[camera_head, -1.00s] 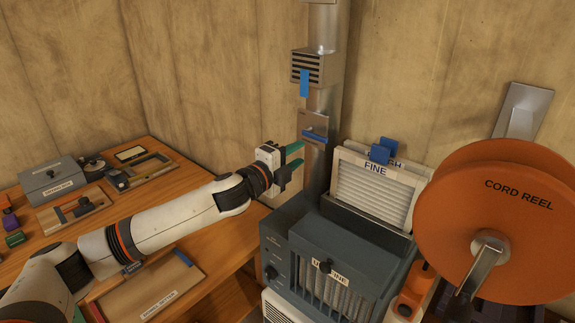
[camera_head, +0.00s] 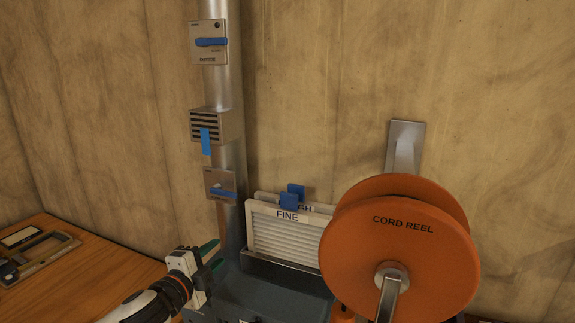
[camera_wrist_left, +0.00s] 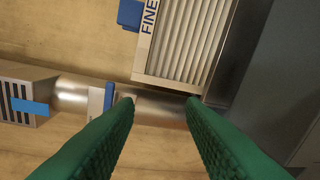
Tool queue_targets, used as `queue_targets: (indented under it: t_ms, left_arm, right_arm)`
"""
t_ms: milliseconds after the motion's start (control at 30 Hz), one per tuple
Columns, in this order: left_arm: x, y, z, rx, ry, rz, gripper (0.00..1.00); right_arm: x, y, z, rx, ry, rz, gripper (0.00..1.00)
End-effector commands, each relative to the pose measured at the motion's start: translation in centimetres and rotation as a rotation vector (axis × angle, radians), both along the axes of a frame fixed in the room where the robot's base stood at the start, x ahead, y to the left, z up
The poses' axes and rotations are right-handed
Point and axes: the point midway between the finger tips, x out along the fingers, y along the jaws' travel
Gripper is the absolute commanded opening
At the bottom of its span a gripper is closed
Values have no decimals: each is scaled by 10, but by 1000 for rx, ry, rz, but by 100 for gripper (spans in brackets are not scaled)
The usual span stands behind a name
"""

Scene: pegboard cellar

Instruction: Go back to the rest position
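My left gripper (camera_head: 212,256) is in the lower left of the head view, in front of the metal duct and below its lower blue-handled plate (camera_head: 220,186). In the left wrist view its two green fingers (camera_wrist_left: 160,103) are spread with nothing between them, so it is open and empty. The duct (camera_wrist_left: 160,107) runs across behind the fingertips in that view. My right gripper is not in view.
The orange cord reel (camera_head: 400,255) stands at the right. White filters, one marked FINE (camera_head: 285,232), stand beside the duct (camera_head: 222,90) above a dark blue-grey unit (camera_head: 262,295). A wooden bench (camera_head: 85,275) is at the left.

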Motion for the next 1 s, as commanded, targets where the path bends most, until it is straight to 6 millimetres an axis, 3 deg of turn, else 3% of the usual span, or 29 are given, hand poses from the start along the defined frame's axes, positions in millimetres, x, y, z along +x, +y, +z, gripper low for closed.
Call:
queue_targets:
  t_ms: [33, 167, 300, 400, 600, 900, 967, 1000]
  left_arm:
    - [-19, -15, -29, -86, 90, 23, 36]
    - [-72, -30, -87, -297, 326, 154, 36]
    - [-139, -26, -143, -499, 588, 351, 36]
    - [-186, -17, -172, -601, 742, 493, 36]
    - [-259, -1, -206, -718, 952, 722, 36]
    - [-348, 16, -230, -806, 1162, 997, 36]
    - [-359, 18, -235, -814, 1190, 1039, 36]
    - [-352, 18, -247, -808, 1189, 1034, 36]
  right_arm:
    - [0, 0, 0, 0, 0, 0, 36]
    - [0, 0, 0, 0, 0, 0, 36]
    - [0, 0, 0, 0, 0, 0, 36]
    - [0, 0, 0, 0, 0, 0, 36]
    - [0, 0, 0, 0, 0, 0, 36]
    - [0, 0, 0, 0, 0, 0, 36]
    - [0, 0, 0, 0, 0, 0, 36]
    - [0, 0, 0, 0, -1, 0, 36]
